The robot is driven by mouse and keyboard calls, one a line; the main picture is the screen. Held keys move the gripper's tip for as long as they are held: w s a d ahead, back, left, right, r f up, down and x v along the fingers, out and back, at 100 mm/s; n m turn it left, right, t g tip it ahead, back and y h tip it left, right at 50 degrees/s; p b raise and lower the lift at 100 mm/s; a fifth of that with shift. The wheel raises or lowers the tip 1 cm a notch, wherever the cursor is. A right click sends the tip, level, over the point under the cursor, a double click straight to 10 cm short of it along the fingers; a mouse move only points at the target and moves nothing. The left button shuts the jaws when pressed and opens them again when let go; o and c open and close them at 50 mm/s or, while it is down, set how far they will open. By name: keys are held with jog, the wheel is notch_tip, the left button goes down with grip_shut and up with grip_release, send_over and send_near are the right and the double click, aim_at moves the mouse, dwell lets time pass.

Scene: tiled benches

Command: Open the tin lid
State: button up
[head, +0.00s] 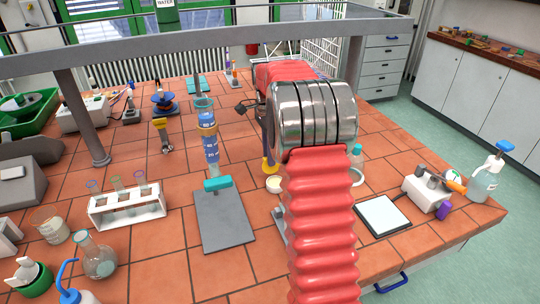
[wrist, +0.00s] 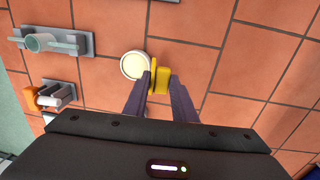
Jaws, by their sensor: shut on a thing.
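A small round tin (head: 273,184) with a pale cream top inside a light rim stands on the tiles. In the wrist view the tin (wrist: 134,65) lies just left of my fingertips. My gripper (wrist: 162,78) is shut on a yellow piece (wrist: 163,80), which looks like the lid. In the head view the yellow piece (head: 269,166) shows just behind the tin. The frames do not show clearly whether it touches the tin. My gripper is mostly hidden behind my arm in the head view.
A grey plate stand (head: 224,220) with a measuring column is left of the tin. A white tube rack (head: 127,207) and flasks stand farther left. A white-topped slab (head: 383,215) and wash bottle (head: 487,180) are at right. An overhead rail (head: 200,52) crosses the bench.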

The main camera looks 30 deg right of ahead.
jog(key=shift+w+f, duration=0.1)
jog(key=shift+w, duration=0.15)
dwell(0.4)
jog(key=o, duration=0.9)
jog(key=shift+g, duration=0.3)
notch_tip(320, 180, up, 10)
jog(key=shift+f, duration=0.1)
jog(key=shift+s, duration=0.1)
